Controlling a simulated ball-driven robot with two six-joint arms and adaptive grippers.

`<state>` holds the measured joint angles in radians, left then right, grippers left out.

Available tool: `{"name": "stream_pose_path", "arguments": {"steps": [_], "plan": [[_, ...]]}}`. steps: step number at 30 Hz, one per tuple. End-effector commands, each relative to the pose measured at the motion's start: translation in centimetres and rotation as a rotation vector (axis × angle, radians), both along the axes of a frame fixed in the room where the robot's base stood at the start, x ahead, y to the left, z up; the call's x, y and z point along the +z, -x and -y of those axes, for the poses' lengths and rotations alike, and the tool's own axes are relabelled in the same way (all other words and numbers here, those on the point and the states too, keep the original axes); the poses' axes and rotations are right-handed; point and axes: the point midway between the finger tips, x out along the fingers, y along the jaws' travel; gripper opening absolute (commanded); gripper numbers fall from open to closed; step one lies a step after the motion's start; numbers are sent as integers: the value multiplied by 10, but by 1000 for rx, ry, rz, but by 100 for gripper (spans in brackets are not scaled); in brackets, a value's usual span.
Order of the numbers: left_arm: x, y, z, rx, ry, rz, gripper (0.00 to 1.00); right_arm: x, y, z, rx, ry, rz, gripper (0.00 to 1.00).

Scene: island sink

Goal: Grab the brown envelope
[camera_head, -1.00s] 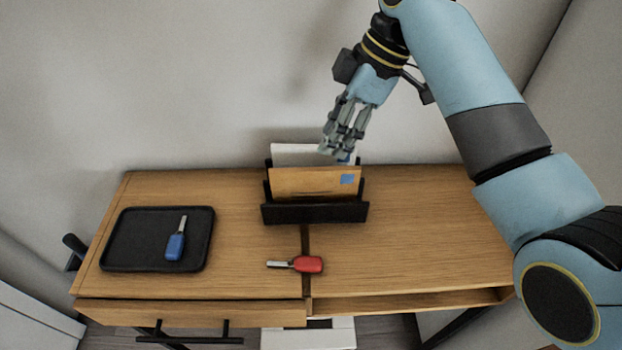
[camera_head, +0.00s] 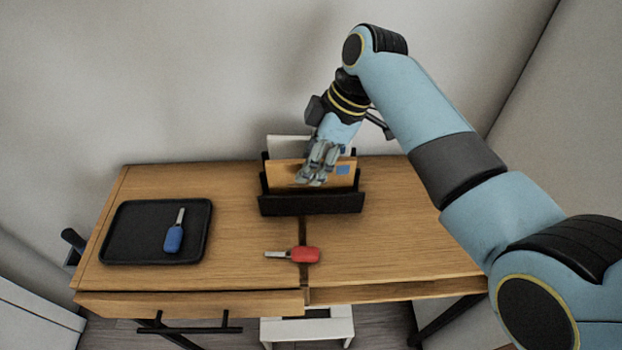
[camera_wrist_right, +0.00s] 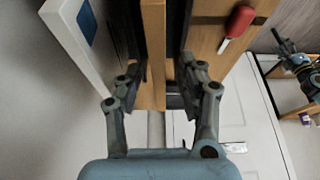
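The brown envelope (camera_head: 284,171) stands upright in the black letter holder (camera_head: 310,204) on the wooden desk, with a blue stamp at its upper right. In the right wrist view, the brown envelope (camera_wrist_right: 153,48) shows edge-on. My right gripper (camera_head: 311,180) is at the envelope's top and hides part of it in the head view. In the right wrist view, my right gripper (camera_wrist_right: 162,75) is open, its fingers on either side of the envelope's edge. I cannot tell whether they touch it. My left gripper is not in view.
A white envelope (camera_head: 284,145) stands behind the brown one, close to my right gripper. The desk's right side (camera_head: 400,220) is clear.

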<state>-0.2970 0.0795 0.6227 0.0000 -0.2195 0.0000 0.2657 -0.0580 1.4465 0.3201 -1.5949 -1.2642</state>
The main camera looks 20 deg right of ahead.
Motion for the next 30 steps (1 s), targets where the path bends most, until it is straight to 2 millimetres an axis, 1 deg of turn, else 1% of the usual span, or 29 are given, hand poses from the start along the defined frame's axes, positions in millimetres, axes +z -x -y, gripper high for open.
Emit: {"name": "stream_pose_path", "arguments": {"steps": [5, 20, 21, 27, 30], "plan": [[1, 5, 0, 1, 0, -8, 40, -1, 0, 0, 0, 0, 0, 38], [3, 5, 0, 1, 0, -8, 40, -5, 0, 0, 0, 0, 0, 38], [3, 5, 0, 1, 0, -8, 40, -5, 0, 0, 0, 0, 0, 37], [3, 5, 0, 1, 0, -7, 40, -5, 0, 0, 0, 0, 0, 11], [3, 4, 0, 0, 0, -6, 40, -5, 0, 0, 0, 0, 0, 0]]}}
